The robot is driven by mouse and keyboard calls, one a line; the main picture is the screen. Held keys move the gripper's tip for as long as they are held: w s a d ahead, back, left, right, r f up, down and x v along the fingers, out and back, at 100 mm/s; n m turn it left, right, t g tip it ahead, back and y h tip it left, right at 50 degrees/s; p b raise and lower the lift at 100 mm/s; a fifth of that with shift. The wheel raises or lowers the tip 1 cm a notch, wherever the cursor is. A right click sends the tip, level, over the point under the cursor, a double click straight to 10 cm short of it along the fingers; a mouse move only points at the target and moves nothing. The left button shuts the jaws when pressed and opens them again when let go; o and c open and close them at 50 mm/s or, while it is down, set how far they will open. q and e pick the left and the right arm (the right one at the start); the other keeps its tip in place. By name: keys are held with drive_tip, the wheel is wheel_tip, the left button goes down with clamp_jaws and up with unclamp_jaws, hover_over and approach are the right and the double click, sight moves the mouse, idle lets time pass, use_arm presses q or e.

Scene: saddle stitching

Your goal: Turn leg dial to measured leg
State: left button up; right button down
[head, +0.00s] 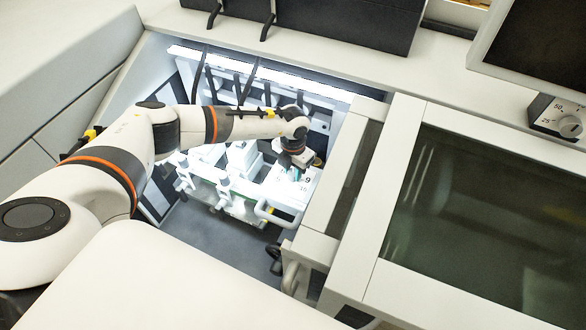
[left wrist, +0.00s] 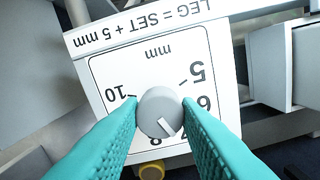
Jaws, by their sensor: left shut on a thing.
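The leg dial is a grey round knob (left wrist: 160,108) on a white scale plate (left wrist: 110,80), shown upside down in the left wrist view. The plate reads "LEG = SET + 5 mm", with marks including 5, 6 and 10. My left gripper (left wrist: 160,118) has its teal fingers shut on the knob's two sides. The knob's pointer line faces down and slightly right, near the partly hidden 7 and 8; the exact reading is unclear. In the head view my left gripper (head: 294,172) reaches down over the white dial unit. My right gripper is not in view.
White stitching units (head: 215,185) stand left of the dial in the lit recess. A white handle (head: 275,214) is in front of it. A framed dark glass panel (head: 480,220) lies to the right. Another dial (head: 568,126), marked 25 and 50, is at far right.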

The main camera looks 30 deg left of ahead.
use_arm(q)
drive_tip(key=m+b, duration=0.3)
drive_tip(key=m, duration=0.1)
drive_tip(key=shift+f+b, duration=0.15)
drive_tip(key=shift+b, duration=0.25)
drive_tip(key=m+b, duration=0.2)
drive_tip(key=m, duration=0.1)
drive_tip(key=shift+r+m+b, duration=0.2)
drive_tip(key=shift+m+b, duration=0.7)
drive_tip(key=shift+w, duration=0.1)
drive_tip(key=o, duration=1)
